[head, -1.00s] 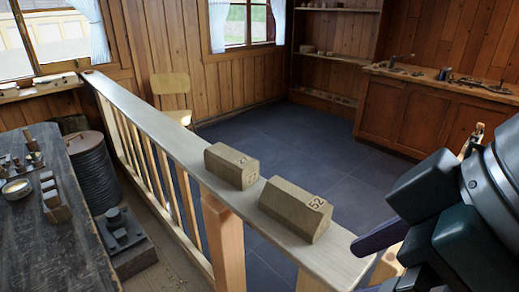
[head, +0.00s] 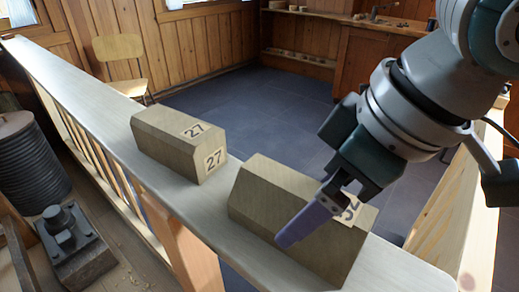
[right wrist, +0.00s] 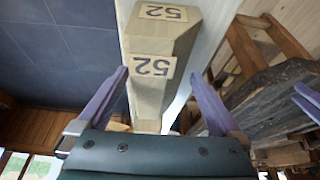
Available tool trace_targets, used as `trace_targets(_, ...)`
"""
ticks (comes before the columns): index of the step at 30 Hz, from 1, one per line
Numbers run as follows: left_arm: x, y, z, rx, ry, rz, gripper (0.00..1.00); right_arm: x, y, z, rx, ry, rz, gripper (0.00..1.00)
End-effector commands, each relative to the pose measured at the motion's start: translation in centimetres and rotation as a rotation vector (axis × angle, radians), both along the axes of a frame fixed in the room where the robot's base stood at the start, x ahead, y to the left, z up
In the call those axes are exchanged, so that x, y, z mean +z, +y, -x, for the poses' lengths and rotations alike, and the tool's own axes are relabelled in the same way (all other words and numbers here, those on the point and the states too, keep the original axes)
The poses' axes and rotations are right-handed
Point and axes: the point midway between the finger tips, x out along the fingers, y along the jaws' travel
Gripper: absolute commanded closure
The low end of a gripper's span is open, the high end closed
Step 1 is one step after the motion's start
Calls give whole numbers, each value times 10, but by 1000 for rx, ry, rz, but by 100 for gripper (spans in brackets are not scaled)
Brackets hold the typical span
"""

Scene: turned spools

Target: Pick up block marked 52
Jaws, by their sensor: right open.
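The block marked 52 (head: 262,196) is a wooden block with bevelled top edges, lying on the flat rail top. Part of its label is hidden behind my right gripper (head: 290,238) in the head view. In the right wrist view the block (right wrist: 146,98) shows two labels reading 52 and lies between the two open purple fingers of my right gripper (right wrist: 162,92). I see no clear contact between fingers and block. A similar block marked 27 (head: 178,143) sits farther along the rail, to the left. My left gripper is not in view.
The pale railing top (head: 95,98) is narrow, with open floor (head: 255,108) beyond it. A chair (head: 120,62) stands behind the railing. A dark ribbed drum (head: 28,165) and a metal block with a knob (head: 72,240) are at the left.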

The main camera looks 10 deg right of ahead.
Motion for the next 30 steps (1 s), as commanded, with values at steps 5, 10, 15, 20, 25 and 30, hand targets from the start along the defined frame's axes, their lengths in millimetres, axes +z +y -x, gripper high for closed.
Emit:
trace_targets(5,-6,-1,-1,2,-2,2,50,-27,11,-9,1,3,0,0)
trace_targets(10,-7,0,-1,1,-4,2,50,-35,14,-13,2,-1,0,0)
trace_targets(15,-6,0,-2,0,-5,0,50,-34,14,-13,2,-1,0,0)
trace_targets(20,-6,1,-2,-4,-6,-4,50,-34,13,-13,2,-1,0,18)
trace_targets(25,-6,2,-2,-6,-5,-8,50,-34,13,-13,1,-1,0,37)
trace_targets(30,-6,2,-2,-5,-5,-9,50,-34,13,-13,1,-1,0,56)
